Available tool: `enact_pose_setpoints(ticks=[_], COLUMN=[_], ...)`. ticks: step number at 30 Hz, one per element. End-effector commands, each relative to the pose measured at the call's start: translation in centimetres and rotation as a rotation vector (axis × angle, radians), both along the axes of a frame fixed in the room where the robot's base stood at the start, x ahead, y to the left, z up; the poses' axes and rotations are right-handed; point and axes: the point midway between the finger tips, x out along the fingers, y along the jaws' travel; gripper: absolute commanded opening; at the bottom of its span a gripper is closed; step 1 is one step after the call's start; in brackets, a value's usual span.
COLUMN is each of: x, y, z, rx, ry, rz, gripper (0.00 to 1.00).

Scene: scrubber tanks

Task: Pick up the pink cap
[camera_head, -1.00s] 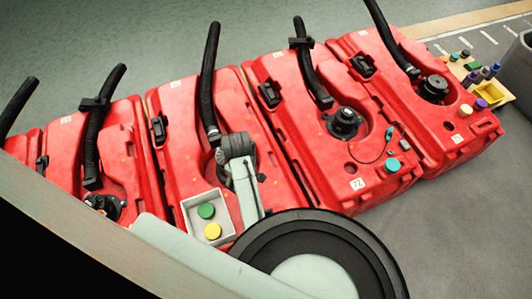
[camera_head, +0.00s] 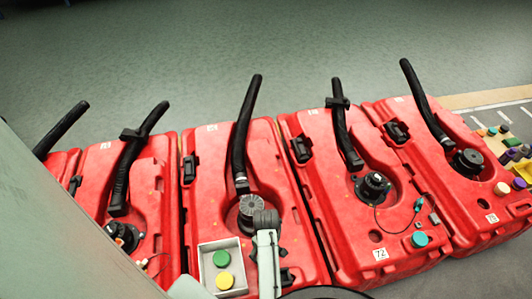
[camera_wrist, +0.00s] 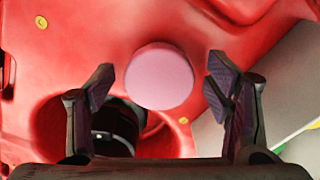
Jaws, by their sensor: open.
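The pink cap (camera_wrist: 158,77) is a round, flat-topped disc over the red tank's surface in the wrist view. My gripper (camera_wrist: 162,82) is open and empty, with its dark fingers on either side of the cap in the picture. The fingers look apart from the cap; I cannot tell the remaining gap in depth. In the head view my gripper (camera_head: 265,220) is over the middle red tank (camera_head: 216,150), close to its ribbed round lid.
A pale tray (camera_head: 206,272) holding a green cap (camera_head: 222,258) and a yellow cap (camera_head: 225,281) lies left of my gripper. Black hoses (camera_head: 246,130) stand up from several adjoining red tanks. A teal cap (camera_head: 419,239) is on the tank marked 72. Floor behind is clear.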

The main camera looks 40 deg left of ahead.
Motion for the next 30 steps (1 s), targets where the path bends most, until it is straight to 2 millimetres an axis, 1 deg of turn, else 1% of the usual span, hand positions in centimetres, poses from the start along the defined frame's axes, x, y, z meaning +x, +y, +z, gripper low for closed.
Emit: enact_pose_setpoints(ticks=[6,7,26,30], x=[0.03,0.03,0.03,0.03], y=[0.03,0.03,0.03,0.03], z=[-0.13,-0.12,-0.09,-0.08], rx=[0.001,0.001,0.001,0.001], ry=[-0.001,-0.001,-0.001,-0.001], rz=[0.000,0.000,0.000,0.000], gripper=[0.72,0.71,0.29,0.29])
